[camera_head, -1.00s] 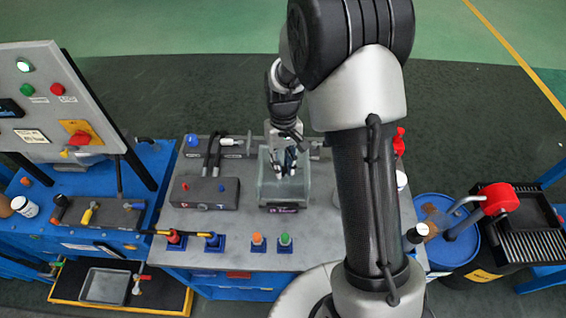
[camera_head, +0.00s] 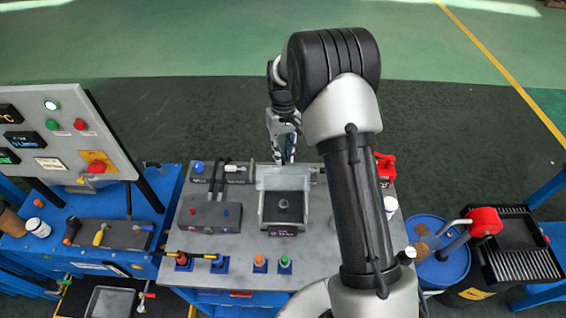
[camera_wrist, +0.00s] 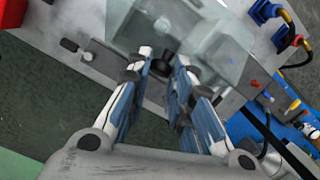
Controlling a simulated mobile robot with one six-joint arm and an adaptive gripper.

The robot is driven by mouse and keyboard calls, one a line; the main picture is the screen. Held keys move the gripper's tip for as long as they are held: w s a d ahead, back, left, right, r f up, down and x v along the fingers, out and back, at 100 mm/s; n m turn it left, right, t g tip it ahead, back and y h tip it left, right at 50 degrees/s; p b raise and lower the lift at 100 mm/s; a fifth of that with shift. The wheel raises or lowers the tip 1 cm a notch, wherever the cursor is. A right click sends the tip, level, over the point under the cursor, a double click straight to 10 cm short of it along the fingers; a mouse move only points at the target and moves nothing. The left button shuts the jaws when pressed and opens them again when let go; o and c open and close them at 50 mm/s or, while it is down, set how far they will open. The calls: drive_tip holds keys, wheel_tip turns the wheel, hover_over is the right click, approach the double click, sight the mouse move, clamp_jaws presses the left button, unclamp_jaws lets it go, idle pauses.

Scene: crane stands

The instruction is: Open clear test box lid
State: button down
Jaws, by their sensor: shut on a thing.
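The clear test box (camera_head: 264,214) stands on the grey bench top with its top open and a dark round fitting inside. Its clear lid (camera_head: 283,178) is raised at the back edge of the box and stands roughly upright. My gripper (camera_head: 286,158) is behind and above the lid, its fingertips partly hidden at the lid's top edge. In the wrist view my gripper (camera_wrist: 166,62) points at the see-through lid and box, shut on the lid; the exact contact is blurred.
A grey valve block (camera_head: 210,214) sits left of the box. Orange (camera_head: 260,261) and green (camera_head: 285,261) buttons stand in front. A red item (camera_head: 385,166) is at the bench's back right. A blue drum (camera_head: 437,250) stands on the right. Open floor lies behind the bench.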

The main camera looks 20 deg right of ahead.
drive_tip(key=w+d+f, duration=0.3)
drive_tip(key=w, duration=0.6)
drive_tip(key=shift+w+d+p, duration=0.15)
drive_tip(key=shift+d+p, duration=0.1)
drive_tip(key=shift+p, duration=0.15)
drive_tip(key=shift+w, duration=0.15)
drive_tip(key=shift+r, duration=0.1)
drive_tip(key=c, duration=1.5)
unclamp_jaws()
drive_tip(key=shift+d, duration=0.2)
drive_tip(key=shift+o, duration=0.4)
drive_tip(key=shift+a+r, duration=0.1)
drive_tip(key=shift+a, duration=0.1)
wheel_tip(320, 180, up, 12)
drive_tip(key=w, duration=0.1)
drive_tip(key=shift+w+d, duration=0.25)
